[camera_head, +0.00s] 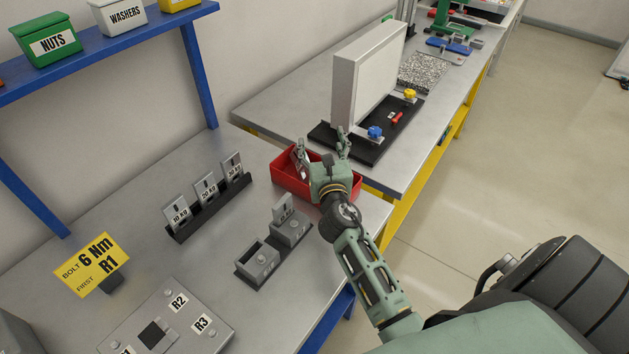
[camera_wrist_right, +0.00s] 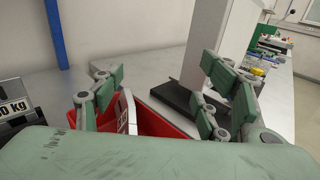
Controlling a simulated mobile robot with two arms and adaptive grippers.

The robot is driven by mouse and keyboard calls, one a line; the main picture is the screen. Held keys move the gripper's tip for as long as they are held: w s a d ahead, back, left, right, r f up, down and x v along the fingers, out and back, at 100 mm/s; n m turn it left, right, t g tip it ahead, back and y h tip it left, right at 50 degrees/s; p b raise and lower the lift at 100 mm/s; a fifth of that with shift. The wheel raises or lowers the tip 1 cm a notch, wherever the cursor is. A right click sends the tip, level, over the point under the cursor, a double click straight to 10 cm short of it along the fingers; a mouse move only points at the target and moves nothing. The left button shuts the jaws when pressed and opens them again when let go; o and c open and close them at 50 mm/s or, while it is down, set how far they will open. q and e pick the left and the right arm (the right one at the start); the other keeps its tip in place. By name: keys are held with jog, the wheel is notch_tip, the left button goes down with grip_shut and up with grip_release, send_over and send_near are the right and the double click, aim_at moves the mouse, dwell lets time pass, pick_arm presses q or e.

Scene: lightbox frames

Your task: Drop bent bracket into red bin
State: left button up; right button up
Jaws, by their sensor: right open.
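The red bin (camera_head: 283,182) stands at the far right end of the grey workbench. It also shows in the right wrist view (camera_wrist_right: 165,126). My right gripper (camera_head: 322,150) is open over the bin, its two fingers spread wide in the right wrist view (camera_wrist_right: 163,88). A pale, thin piece with a dark label (camera_wrist_right: 127,110), which looks like the bent bracket, is in the bin area beside the left-hand finger. I cannot tell whether it touches that finger. The gripper and wrist hide part of the bin. My left gripper is out of view.
A black base (camera_head: 372,152) with a tall grey panel (camera_head: 362,80) stands just behind the bin on the second table. A rack of kg plates (camera_head: 208,205) and grey blocks (camera_head: 262,262) stand on the near bench. A blue shelf (camera_head: 100,50) is at upper left.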

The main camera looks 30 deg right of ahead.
jog(key=shift+f, duration=0.1)
jog(key=v, duration=1.2)
